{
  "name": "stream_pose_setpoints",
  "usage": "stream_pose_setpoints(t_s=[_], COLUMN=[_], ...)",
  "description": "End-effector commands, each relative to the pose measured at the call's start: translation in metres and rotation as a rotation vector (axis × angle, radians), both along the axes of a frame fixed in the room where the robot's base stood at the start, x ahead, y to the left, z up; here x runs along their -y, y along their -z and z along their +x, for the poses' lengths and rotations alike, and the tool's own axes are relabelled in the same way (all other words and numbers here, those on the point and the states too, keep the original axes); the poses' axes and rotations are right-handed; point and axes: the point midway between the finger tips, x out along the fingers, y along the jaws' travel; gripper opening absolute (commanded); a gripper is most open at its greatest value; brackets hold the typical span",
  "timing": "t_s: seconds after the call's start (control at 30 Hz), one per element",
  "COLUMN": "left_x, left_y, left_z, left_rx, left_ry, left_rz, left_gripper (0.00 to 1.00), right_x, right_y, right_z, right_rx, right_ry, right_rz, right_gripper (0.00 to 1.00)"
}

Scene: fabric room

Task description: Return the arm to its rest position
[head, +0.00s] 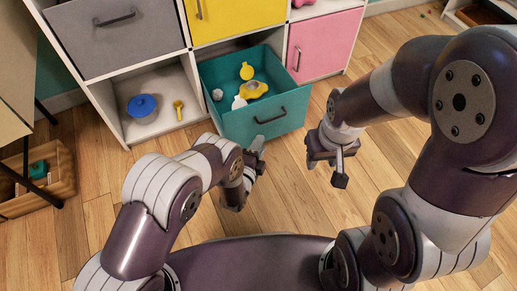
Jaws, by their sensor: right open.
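My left gripper (250,172) hangs at the end of the bent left arm, just in front of the teal drawer (268,122). Its fingers are partly hidden by its wrist, so I cannot tell how far apart they are. My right gripper (334,167) is above the floor to the right of the drawer. It is open, with nothing seen between its fingers. Both arms are bent in front of my body.
The pulled-out drawer holds yellow and white toys (253,88). The shelf unit (117,118) has an open cubby with a blue pot (142,105) and a yellow item (178,109). A wooden crate (55,180) stands at left.

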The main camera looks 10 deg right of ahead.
Motion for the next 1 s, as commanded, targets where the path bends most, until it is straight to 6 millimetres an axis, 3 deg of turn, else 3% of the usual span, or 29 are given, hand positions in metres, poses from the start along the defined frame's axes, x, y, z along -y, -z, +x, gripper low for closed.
stream_pose_setpoints(t_s=[0.5, 0.57, 0.67, 0.7, 0.73, 0.77, 0.83, 1.0], left_x=[0.0, -0.002, -0.021, -0.031, -0.039, -0.05, -0.079, -0.149], left_y=[0.003, 0.023, 0.075, 0.088, 0.085, 0.076, 0.033, -0.101], left_z=[-0.001, -0.005, -0.04, -0.057, -0.066, -0.074, -0.092, -0.145], left_rx=[-0.037, -0.168, -0.508, -0.695, -0.822, -0.94, -1.181, -1.473], left_ry=[-0.007, -0.029, -0.113, -0.19, -0.267, -0.354, -0.597, -1.106], left_rz=[-0.036, -0.079, -0.105, -0.12, -0.138, -0.159, -0.215, -0.341], left_gripper=[0.38, 0.38, 0.38, 0.38, 0.38, 0.38, 0.38, 0.38], right_x=[0.0, 0.0, 0.0, 0.0, 0.0, 0.0, 0.0, 0.0], right_y=[0.0, 0.0, 0.0, -0.001, -0.005, -0.009, -0.021, -0.044], right_z=[0.0, 0.0, 0.0, 0.0, 0.0, 0.0, 0.0, 0.0], right_rx=[0.0, 0.0, 0.0, 0.0, 0.0, -0.001, 0.0, 0.0], right_ry=[0.0, 0.0, 0.0, 0.0, 0.0, 0.0, 0.0, 0.0], right_rz=[0.0, 0.0, 0.0, 0.0, 0.0, 0.0, 0.0, 0.0], right_gripper=[0.43, 0.43, 0.43, 0.43, 0.43, 0.43, 0.43, 0.43])
